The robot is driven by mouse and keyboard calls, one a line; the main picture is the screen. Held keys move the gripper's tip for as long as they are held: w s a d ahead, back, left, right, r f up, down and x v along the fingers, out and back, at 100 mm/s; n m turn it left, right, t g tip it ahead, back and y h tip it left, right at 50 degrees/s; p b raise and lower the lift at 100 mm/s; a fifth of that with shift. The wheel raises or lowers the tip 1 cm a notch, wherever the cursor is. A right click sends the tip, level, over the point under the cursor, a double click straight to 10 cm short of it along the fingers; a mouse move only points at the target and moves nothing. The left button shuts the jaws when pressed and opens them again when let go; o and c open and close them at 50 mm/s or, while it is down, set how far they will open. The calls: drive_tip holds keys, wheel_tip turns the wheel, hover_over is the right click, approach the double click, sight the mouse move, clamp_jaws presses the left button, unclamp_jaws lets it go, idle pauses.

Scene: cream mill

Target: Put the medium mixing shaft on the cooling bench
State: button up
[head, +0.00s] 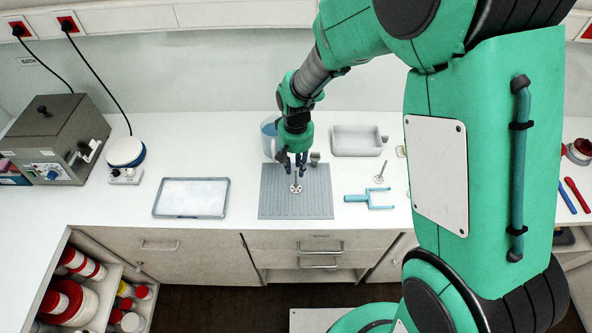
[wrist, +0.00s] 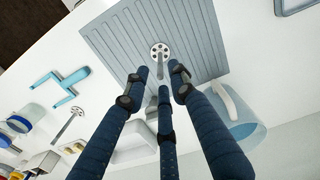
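A silver mixing shaft with a round perforated disc (head: 296,188) is at the grey ribbed board (head: 275,205), disc end low; the disc also shows in the wrist view (wrist: 160,51). My gripper (head: 297,173) is right above it, fingers pointing down. In the wrist view the three fingertips (wrist: 161,75) stand apart around the line of the rod, with no clear contact. I cannot tell by size which is medium, nor which surface is the cooling bench.
A pale framed tray (head: 190,197) lies left of the board. A blue forked piece (head: 370,199) lies right of it. A light-blue jug (head: 268,136) and a white tub (head: 356,141) stand behind. The bench front between tray and board is clear.

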wheel_tip(320, 180, up, 9)
drive_tip(key=shift+f+p, duration=0.15)
drive_tip(key=shift+p, duration=0.15)
idle(0.6)
drive_tip(key=s+d+r+m+t, duration=0.1)
drive_tip(key=s+d+r, duration=0.45)
drive_tip(key=r, duration=0.35)
drive_tip(key=s+d+r+t, duration=0.2)
drive_tip(key=s+d+r, duration=0.2)
drive_tip(key=d+r, duration=0.35)
drive_tip(key=s+d+r+m+t, duration=0.1)
drive_tip(key=s+d+r, duration=0.2)
drive_tip(key=s, duration=0.5)
drive_tip(key=s+d+r+m+t, duration=0.1)
drive_tip(key=s+d+r, duration=0.3)
drive_tip(key=s, duration=0.3)
drive_tip(key=shift+s+d+t, duration=0.3)
drive_tip(key=shift+s+d, duration=0.1)
drive_tip(key=shift+d, duration=0.1)
drive_tip(key=shift+o, duration=0.5)
drive_tip(key=shift+w, duration=0.15)
